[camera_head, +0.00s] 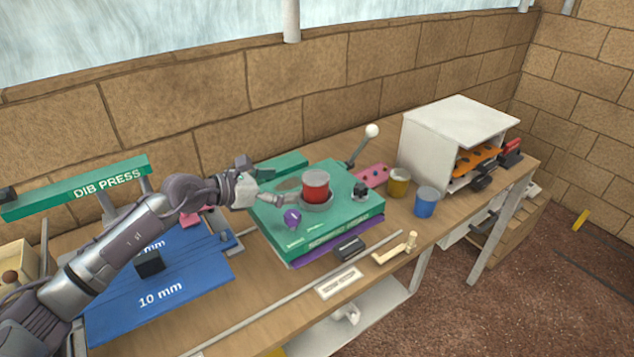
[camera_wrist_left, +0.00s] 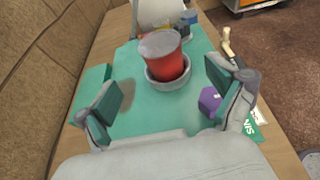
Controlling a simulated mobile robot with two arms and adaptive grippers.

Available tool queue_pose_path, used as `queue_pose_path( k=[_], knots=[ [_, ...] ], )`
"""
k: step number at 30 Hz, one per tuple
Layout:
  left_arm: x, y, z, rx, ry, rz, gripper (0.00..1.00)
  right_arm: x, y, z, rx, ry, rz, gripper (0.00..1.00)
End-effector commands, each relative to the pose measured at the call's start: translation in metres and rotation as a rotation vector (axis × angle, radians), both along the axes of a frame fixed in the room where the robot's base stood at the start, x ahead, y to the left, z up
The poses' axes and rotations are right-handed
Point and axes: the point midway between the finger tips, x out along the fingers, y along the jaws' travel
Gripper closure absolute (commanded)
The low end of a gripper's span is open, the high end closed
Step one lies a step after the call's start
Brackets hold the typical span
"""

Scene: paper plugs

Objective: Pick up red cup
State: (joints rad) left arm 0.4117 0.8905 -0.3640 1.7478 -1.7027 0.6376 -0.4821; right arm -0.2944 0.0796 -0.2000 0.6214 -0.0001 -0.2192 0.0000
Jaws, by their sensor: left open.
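The red cup (camera_head: 316,186) stands upright in a round grey holder (camera_head: 318,205) on top of a green box (camera_head: 345,216). In the left wrist view the red cup (camera_wrist_left: 164,58) sits in the light ring holder (camera_wrist_left: 170,82), ahead of my fingers. My left gripper (camera_head: 283,199) is just left of the cup in the head view. In the left wrist view my left gripper (camera_wrist_left: 165,88) is open, its fingers spread wide with nothing between the pads. My right gripper is not in view.
A purple knob (camera_head: 292,218) and a black knob (camera_head: 360,190) rise from the green box. A yellow cup (camera_head: 398,182) and a blue cup (camera_head: 426,201) stand to the right, beside a white cabinet (camera_head: 424,152). A lever with a white ball (camera_head: 372,131) stands behind.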

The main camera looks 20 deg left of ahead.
Motion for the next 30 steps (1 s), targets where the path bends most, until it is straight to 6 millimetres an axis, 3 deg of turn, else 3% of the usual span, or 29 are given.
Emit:
queue_pose_path(
  k=[3,6,11,17,22,30],
  knots=[
    [0.017,-0.015,-0.005,-0.005,0.0,-0.001,0.06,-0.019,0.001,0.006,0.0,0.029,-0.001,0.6],
    [0.027,-0.021,-0.01,-0.002,-0.001,-0.001,0.06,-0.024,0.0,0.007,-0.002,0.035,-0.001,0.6],
    [0.033,-0.027,-0.013,-0.002,0.0,-0.002,0.06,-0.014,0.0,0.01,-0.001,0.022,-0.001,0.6],
    [0.055,-0.047,-0.013,-0.006,0.001,-0.001,0.06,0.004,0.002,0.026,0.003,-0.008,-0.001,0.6],
    [0.069,-0.057,-0.022,-0.002,-0.001,-0.001,0.06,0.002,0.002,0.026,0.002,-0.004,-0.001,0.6],
    [0.071,-0.058,-0.025,0.001,-0.001,0.0,0.06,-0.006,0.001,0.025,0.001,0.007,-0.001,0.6]
  ],
)
